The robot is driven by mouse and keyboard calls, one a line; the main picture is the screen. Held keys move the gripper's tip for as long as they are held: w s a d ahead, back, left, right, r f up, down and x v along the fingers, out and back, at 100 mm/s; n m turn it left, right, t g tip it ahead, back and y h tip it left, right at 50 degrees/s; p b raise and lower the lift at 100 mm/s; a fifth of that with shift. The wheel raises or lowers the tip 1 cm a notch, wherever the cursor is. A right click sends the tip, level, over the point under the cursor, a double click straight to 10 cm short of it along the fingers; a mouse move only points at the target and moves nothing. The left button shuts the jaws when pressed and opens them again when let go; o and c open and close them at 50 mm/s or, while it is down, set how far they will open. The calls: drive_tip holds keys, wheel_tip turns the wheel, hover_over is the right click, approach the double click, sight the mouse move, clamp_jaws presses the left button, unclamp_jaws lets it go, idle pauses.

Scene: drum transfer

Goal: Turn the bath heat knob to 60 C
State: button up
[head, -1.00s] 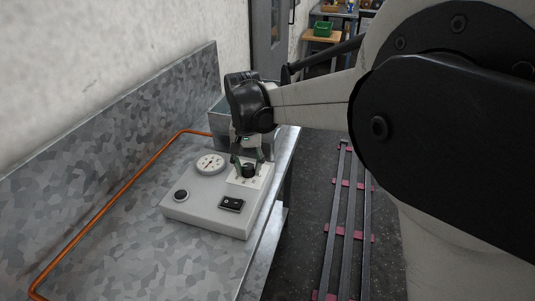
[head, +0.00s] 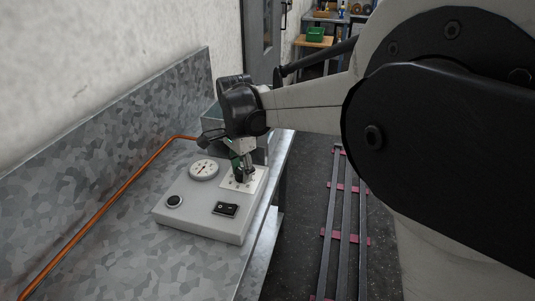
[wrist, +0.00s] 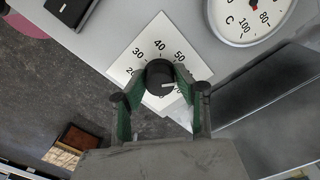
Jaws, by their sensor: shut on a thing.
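The bath heat knob (wrist: 158,78) is black and round, on a white scale plate (wrist: 122,65) with printed numbers; 20, 30, 40 and 50 can be read in the wrist view. My gripper (wrist: 160,76) is shut on the knob, with green-padded fingers on its left and right sides. A short white mark on the knob lies at its lower right, near the right finger. The numbers past 50 are mostly hidden by that finger, so the exact setting cannot be read. In the head view my gripper (head: 243,171) comes down onto the white plate (head: 256,182).
The grey control box (head: 190,218) also carries a round gauge (head: 204,168), a black rocker switch (head: 226,209) and a small black button (head: 174,201). It stands on a metal bench (head: 110,235). An orange pipe (head: 105,219) runs along the back. A tank (head: 262,150) stands behind the gripper.

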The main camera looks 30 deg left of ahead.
sight(242, 170)
drive_tip(key=shift+m, duration=0.9)
drive_tip(key=o, duration=1.1)
wheel_tip(242, 170, up, 12)
drive_tip(key=shift+r, duration=0.1)
